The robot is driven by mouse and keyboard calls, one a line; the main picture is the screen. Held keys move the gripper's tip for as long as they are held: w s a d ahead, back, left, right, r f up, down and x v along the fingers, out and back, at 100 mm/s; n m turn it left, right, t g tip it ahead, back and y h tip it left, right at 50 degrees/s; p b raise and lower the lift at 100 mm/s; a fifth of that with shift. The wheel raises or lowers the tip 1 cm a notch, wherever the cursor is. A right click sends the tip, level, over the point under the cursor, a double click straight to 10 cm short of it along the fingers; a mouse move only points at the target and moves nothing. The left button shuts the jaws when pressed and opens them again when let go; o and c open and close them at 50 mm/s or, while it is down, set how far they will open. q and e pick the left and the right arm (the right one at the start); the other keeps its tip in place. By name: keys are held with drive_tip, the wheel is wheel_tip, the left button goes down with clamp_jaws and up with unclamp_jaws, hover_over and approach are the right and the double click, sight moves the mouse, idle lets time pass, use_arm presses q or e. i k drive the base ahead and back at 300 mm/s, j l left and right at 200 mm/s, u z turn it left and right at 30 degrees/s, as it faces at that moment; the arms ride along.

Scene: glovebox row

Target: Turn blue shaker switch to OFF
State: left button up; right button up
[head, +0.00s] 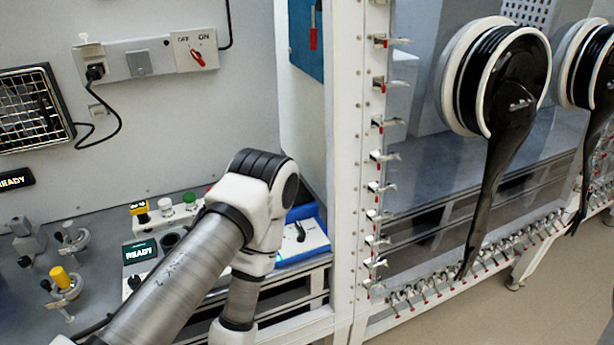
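The blue shaker (317,221) sits at the right end of the grey bench, beside the white post. Its pale front panel carries a small black switch (300,232); its labels are too small to read, so I cannot tell its setting. My arm link and joint stand in front of the shaker's left part and hide it. Neither of my grippers shows; the visible arm bends down and leaves the picture at the bottom.
A wall box with a red OFF/ON knob (197,57) is above the bench. READY displays (140,252), a yellow-capped valve (64,278) and buttons (165,204) crowd the bench. The glovebox frame (353,150) with clamps and black gloves (505,130) stands right.

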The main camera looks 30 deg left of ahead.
sight(298, 228)
drive_tip(key=u, duration=0.95)
